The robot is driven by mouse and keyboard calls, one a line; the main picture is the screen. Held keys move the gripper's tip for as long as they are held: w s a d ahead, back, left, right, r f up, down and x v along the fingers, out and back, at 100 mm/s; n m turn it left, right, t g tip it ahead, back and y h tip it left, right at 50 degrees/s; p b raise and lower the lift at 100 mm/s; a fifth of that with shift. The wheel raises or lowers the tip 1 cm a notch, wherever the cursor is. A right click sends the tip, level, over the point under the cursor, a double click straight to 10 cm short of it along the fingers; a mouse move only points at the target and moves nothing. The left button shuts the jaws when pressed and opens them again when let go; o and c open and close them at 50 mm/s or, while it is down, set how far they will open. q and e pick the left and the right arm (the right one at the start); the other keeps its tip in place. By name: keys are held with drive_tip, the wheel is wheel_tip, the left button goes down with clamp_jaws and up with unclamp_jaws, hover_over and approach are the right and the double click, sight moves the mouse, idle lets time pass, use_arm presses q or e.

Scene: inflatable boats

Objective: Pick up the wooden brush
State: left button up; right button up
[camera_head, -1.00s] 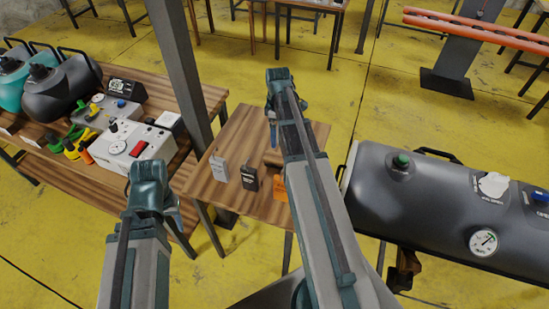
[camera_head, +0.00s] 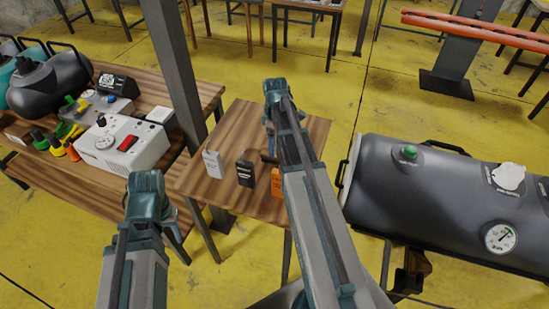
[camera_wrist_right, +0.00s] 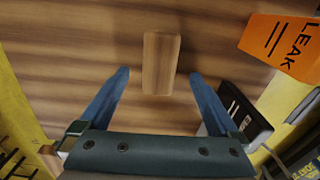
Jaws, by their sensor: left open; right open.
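The wooden brush (camera_wrist_right: 161,62) shows in the right wrist view as a plain, light brown block on the wood-grain top of the small table (camera_head: 235,125). My left gripper (camera_head: 170,212) is open and empty, low left of the small table.
A metal post (camera_head: 180,70) rises on the left, beside a bench with pumps. A dark tank (camera_head: 440,200) lies to the right.

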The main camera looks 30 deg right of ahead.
drive_tip(key=shift+w+f+b, duration=0.15)
drive_tip(key=shift+f+b, duration=2.45)
drive_tip(key=shift+f, duration=0.1)
drive_tip(key=shift+r, duration=0.1)
drive_tip(key=c, duration=1.5)
